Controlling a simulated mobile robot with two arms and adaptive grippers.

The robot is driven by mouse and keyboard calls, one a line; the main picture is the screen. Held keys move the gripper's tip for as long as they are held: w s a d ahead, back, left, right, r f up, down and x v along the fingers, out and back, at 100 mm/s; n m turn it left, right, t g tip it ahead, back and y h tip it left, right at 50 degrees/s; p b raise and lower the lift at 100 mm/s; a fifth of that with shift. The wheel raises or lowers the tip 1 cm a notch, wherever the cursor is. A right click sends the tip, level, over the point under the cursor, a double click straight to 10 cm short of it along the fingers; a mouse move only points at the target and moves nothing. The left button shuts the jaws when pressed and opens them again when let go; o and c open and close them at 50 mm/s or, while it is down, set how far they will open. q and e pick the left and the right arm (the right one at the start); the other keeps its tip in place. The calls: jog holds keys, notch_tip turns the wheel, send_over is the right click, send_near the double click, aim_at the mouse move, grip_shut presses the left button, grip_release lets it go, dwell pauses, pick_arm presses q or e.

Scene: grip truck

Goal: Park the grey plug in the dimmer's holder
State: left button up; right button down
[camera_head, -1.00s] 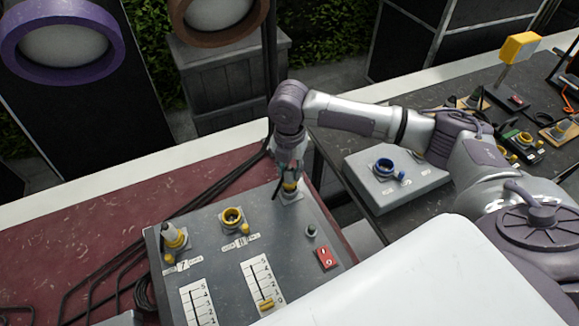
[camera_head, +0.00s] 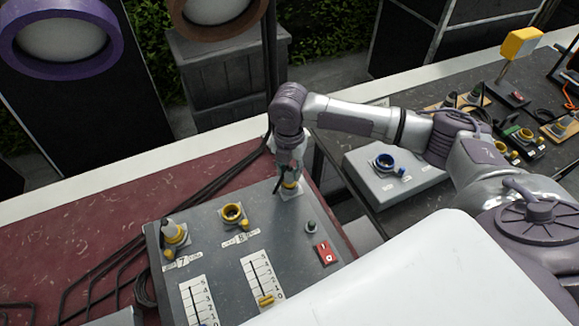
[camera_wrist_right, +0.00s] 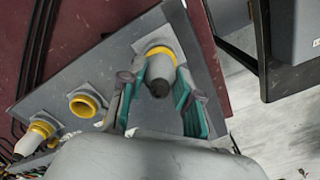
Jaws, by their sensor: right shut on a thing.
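The grey dimmer box (camera_head: 215,262) stands on the dark red table top, with sliders and fittings on its panel. The grey plug (camera_wrist_right: 160,72) is at the yellow-ringed fitting (camera_head: 290,189) on a plate at the box's upper right corner. The plug's dark tail end faces the wrist camera. My right gripper (camera_head: 288,171) reaches down over it; its teal fingers (camera_wrist_right: 160,92) lie on either side of the plug, shut on it. The plug looks lined up with the yellow ring, but I cannot tell how deep it sits. My left gripper is not in view.
An open yellow socket (camera_head: 232,214) and another plug in a yellow socket (camera_head: 174,235) are to the left on the panel. A red switch (camera_head: 324,253) and a dark knob (camera_head: 311,227) are near the right edge.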

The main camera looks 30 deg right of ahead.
jog(key=shift+f, duration=0.3)
jog(key=c, duration=0.7)
grip_release()
jog(key=o, duration=0.3)
jog(key=shift+r, duration=0.1)
jog(key=shift+r+p, duration=2.45)
jog(key=shift+p, duration=0.3)
jog(key=shift+f, duration=0.1)
